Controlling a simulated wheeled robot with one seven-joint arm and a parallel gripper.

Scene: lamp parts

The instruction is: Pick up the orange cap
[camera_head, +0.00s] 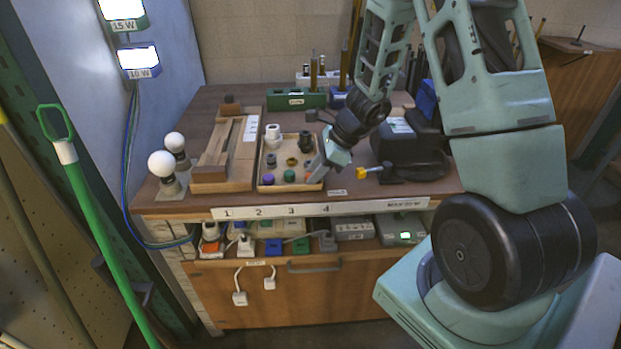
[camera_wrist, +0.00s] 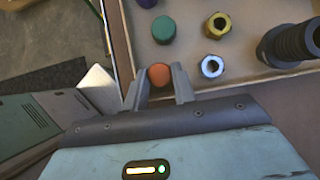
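The orange cap (camera_wrist: 159,75) is a small round piece near the edge of the wooden tray (camera_wrist: 126,50). In the wrist view it sits between the two fingers of my gripper (camera_wrist: 158,78). The fingers stand apart on either side of it, with a narrow gap showing on each side. In the head view my gripper (camera_head: 317,169) points down over the tray's front right corner, and only a bit of the orange cap (camera_head: 308,178) shows beside it.
A green cap (camera_wrist: 164,29), a yellow ring (camera_wrist: 219,25), a pale ring (camera_wrist: 212,66) and a black socket (camera_wrist: 290,43) are close by in the tray. A purple cap (camera_head: 268,180) lies at its front left. A yellow-ended tool (camera_head: 363,173) lies right of the tray.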

